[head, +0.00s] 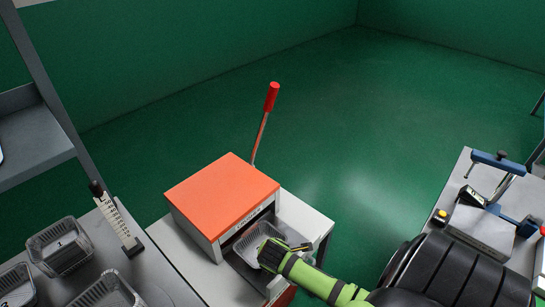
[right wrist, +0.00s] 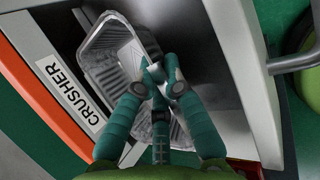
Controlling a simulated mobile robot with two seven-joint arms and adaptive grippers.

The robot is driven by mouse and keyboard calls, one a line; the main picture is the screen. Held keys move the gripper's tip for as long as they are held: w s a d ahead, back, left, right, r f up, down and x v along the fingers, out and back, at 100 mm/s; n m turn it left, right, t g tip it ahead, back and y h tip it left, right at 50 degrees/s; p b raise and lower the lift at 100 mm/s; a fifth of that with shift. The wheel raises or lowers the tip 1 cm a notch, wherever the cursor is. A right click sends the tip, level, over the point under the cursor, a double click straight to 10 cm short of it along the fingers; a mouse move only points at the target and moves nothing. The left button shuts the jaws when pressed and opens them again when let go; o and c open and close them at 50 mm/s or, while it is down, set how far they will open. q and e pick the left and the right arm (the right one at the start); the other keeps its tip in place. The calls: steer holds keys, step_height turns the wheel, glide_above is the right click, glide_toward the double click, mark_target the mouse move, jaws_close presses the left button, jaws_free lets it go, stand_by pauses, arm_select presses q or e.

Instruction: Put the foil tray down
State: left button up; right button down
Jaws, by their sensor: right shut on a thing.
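The foil tray (head: 248,241) is a silvery, ribbed, shallow tray at the front opening of the crusher (head: 222,195), a pale box with an orange top. My right gripper (head: 283,247) reaches in from the lower right and is shut on the tray. In the right wrist view, the fingers (right wrist: 165,80) close together over the rim of the tray (right wrist: 112,48), which is tilted inside or at the opening beside the CRUSHER label. Whether the tray touches the crusher floor is hidden. My left gripper is not in view.
A red-handled lever (head: 271,98) rises behind the crusher. The crusher's side wall (right wrist: 235,75) stands close right of my fingers in the right wrist view. A right table (head: 452,195) holds a clamp-like device.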

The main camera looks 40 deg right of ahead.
step_height(320, 180, down, 2)
steer(key=shift+f, duration=0.1)
steer(key=w+d, duration=0.2)
steer(key=w, duration=0.1)
steer(key=shift+d+f, duration=0.2)
steer(key=shift+d, duration=0.15)
steer(key=shift+f, duration=0.4)
steer(key=c, duration=1.6)
jaws_free()
steer(key=shift+c, duration=0.2)
steer(key=shift+r, duration=0.1)
steer(key=p+v, duration=0.2)
steer(key=v, duration=1)
